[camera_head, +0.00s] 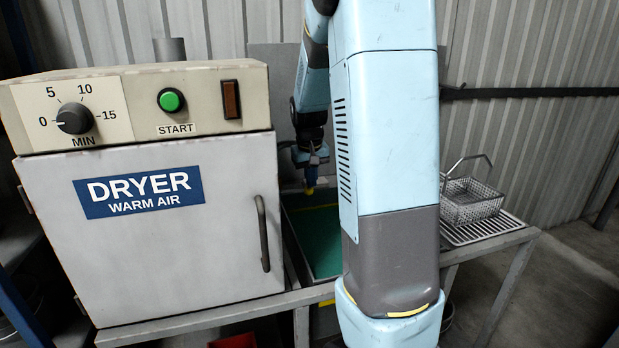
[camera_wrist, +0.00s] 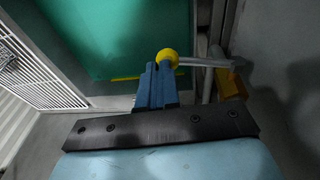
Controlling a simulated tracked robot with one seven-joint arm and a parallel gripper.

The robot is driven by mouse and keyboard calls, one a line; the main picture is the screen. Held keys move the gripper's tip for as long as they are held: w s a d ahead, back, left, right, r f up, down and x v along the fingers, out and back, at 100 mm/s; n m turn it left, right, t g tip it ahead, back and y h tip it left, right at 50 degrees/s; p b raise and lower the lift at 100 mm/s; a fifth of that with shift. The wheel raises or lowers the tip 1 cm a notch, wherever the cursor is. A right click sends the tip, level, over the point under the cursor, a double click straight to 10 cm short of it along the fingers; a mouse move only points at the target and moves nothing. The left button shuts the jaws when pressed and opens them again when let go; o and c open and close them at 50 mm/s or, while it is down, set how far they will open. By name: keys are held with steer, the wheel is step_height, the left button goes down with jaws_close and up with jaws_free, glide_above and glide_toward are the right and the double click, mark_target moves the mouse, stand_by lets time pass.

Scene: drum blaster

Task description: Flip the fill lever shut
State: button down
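In the wrist view, the fill lever (camera_wrist: 205,62) is a pale rod with a round yellow knob (camera_wrist: 167,57) at its left end. Its right end meets a grey pipe and a yellow part (camera_wrist: 230,85). My gripper (camera_wrist: 157,68) has two blue fingers lying close together with nothing visible between them. The fingertips are right by the knob's underside in the picture; I cannot tell if they touch. In the head view, my gripper (camera_head: 311,172) points down over the tank, with a bit of yellow at its tip; my arm hides much around it.
The tank (camera_head: 318,240) has a green inside, also in the wrist view (camera_wrist: 105,40). A grey dryer (camera_head: 150,230) stands close on the left. A wire basket (camera_head: 470,203) sits on a drain rack (camera_head: 490,229) to the right. A grey wall borders the lever's right side.

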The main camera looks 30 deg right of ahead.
steer(key=shift+d+r, duration=0.1)
steer(key=shift+r, duration=0.1)
step_height(320, 180, up, 13)
steer(key=s+d, duration=0.1)
steer(key=s, duration=0.1)
steer(key=shift+s, duration=0.25)
steer(key=shift+s, duration=0.1)
